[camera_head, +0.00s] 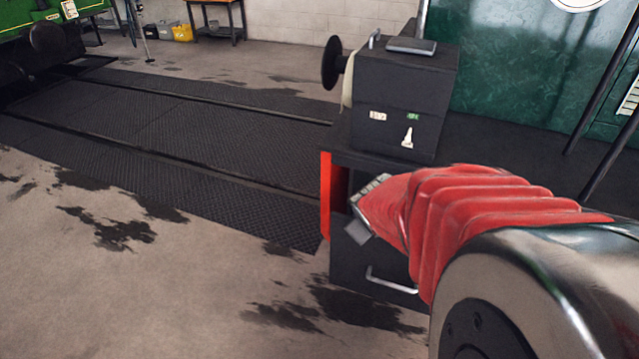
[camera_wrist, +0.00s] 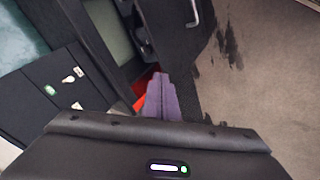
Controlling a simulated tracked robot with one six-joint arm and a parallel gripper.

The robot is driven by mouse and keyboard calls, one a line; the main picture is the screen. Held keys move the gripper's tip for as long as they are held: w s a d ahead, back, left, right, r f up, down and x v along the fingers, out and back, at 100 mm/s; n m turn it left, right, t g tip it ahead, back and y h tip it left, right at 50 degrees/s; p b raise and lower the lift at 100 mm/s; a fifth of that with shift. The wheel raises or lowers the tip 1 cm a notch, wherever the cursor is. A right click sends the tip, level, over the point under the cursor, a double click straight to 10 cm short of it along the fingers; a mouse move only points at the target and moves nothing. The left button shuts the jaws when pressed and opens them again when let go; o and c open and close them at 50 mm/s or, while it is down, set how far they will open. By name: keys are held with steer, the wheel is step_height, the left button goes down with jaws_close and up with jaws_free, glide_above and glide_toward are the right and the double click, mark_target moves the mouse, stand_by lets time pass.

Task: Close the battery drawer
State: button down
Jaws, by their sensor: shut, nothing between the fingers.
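The battery drawer has a dark front (camera_head: 350,265) with a silver bar handle (camera_head: 390,281), low in the head view behind my arm. In the wrist view the handle (camera_wrist: 193,12) shows at the top. The drawer appears pulled out, as a grey-green panel (camera_wrist: 108,30) shows in the gap behind its front (camera_wrist: 175,35). My gripper (camera_head: 360,234) is shut and empty, by the top of the drawer front in the head view. Its purple-grey fingers (camera_wrist: 161,95) point towards the drawer in the wrist view. I cannot tell whether they touch it. My arm hides the drawer's right part.
A dark box (camera_head: 400,100) with small labels and a black buffer disc (camera_head: 331,62) stands above the drawer. A red edge (camera_head: 325,195) is left of my gripper. The stained floor (camera_head: 180,270) in front is open. A green vehicle (camera_head: 45,30) stands far left.

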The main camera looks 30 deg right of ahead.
steer(key=s+d+f+n+y, duration=0.1)
steer(key=s+d+f+n, duration=0.1)
steer(key=f, duration=0.7)
steer(key=s+d+f+n+t+y, duration=0.1)
steer(key=s+d+f+n+y, duration=0.1)
steer(key=s+d+f, duration=0.3)
step_height(320, 180, down, 4)
steer(key=shift+f+t, duration=0.1)
steer(key=shift+t, duration=0.2)
steer(key=shift+f, duration=0.1)
glide_toward(384, 261)
steer(key=shift+s+a+f, duration=0.5)
steer(key=shift+s+a, duration=0.4)
steer(key=shift+a, duration=0.55)
steer(key=w+d+f, duration=0.2)
steer(key=w, duration=0.1)
steer(key=shift+w+d+f, duration=0.2)
steer(key=shift+w+d, duration=0.05)
steer(key=shift+d, duration=0.1)
steer(key=shift+w+d, duration=0.35)
steer(key=shift+d, duration=0.15)
